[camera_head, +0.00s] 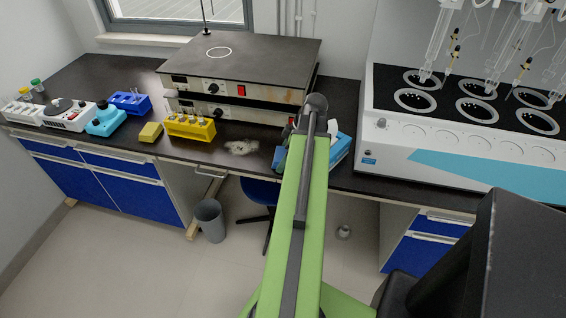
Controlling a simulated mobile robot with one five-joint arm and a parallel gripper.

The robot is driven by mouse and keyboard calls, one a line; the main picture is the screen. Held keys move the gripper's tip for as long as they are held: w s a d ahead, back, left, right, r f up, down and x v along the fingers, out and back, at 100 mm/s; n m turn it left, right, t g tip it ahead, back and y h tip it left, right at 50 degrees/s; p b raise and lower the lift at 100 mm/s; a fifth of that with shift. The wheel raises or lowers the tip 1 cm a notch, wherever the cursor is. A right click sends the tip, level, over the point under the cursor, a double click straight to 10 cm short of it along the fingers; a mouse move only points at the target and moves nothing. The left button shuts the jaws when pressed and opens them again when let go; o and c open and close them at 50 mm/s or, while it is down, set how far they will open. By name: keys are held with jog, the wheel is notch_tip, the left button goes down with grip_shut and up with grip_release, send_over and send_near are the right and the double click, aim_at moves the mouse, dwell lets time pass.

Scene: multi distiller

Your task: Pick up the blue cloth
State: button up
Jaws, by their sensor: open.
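A light-blue and white item (341,147) lies at the front edge of the dark bench, just right of my green arm. It may be the blue cloth, but my arm covers part of it and I cannot tell for sure. A small blue-grey patch also shows just left of the arm. My arm rises from the bottom of the picture to a dark joint over the bench. I cannot make out my gripper; it seems hidden behind the arm.
A yellow rack (190,125), yellow sponge (150,132), blue rack (130,102) and hotplates (240,65) are left of my arm. The distiller (450,140) stands right. A bin (210,220) and chair (259,192) are below.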

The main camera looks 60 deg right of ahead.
jog(key=shift+r, duration=0.1)
jog(key=c, duration=1.2)
notch_tip(320, 180, up, 10)
jog(key=p, duration=1)
jog(key=o, duration=0.6)
jog(key=c, duration=0.4)
jog(key=shift+s, duration=0.1)
jog(key=shift+c, duration=0.2)
